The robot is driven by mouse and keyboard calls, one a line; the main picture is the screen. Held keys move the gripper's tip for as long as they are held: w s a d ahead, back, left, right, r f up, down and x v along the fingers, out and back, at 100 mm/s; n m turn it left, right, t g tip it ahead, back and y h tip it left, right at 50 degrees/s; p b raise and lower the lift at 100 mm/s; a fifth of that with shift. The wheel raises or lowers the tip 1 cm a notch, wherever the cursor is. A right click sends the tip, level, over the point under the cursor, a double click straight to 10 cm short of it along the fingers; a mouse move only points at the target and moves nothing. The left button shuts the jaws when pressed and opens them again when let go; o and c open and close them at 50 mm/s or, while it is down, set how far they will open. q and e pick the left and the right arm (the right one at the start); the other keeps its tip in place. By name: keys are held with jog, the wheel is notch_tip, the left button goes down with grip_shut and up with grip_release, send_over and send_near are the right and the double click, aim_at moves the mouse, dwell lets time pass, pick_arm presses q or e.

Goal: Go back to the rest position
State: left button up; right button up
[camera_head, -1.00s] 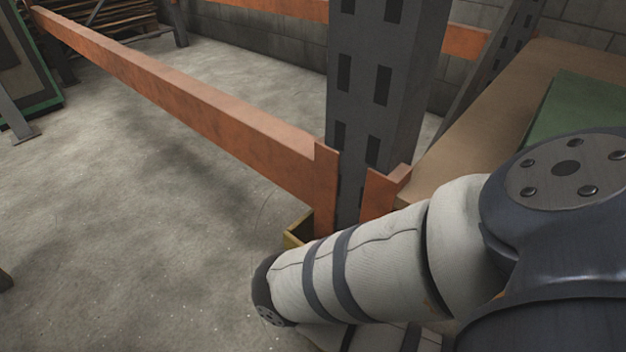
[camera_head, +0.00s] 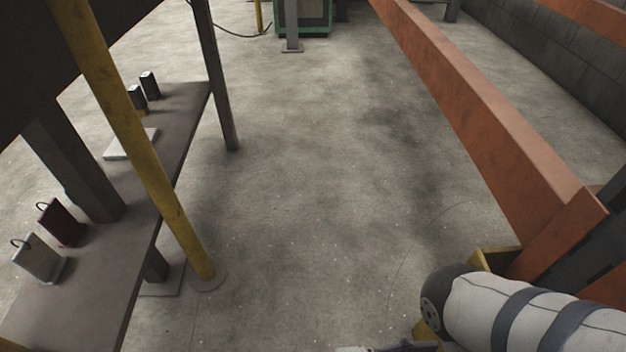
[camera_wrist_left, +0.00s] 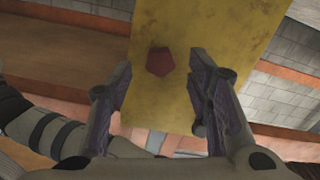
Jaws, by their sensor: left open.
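My left gripper (camera_wrist_left: 161,68) shows in the left wrist view with its two fingers apart. Nothing is held between them. A yellow panel (camera_wrist_left: 205,30) with a dark red mark (camera_wrist_left: 160,62) lies beyond the fingertips; I cannot tell how far off it is. In the head view one of my arms, pale with dark bands, comes in at the lower right. A small dark part shows at the bottom edge, too cut off to tell what it is. My right gripper is not seen.
An orange rack beam (camera_head: 480,100) runs along the right. A yellow post (camera_head: 135,140) and a grey shelf (camera_head: 100,270) with small boxes stand at the left. The concrete floor (camera_head: 310,170) between them is clear.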

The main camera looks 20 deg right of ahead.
pick_arm(q)
jog(key=d, duration=0.2)
jog(key=shift+s+d+n, duration=0.3)
jog(key=shift+n, duration=0.1)
jog(key=v, duration=1.2)
jog(key=s+d+n, duration=0.1)
jog(key=d+n, duration=0.4)
jog(key=n, duration=0.7)
jog(key=s+d+n+p, duration=0.1)
jog(key=d+n, duration=0.5)
jog(key=n, duration=0.7)
jog(key=shift+s+d, duration=0.25)
jog(key=shift+s, duration=0.25)
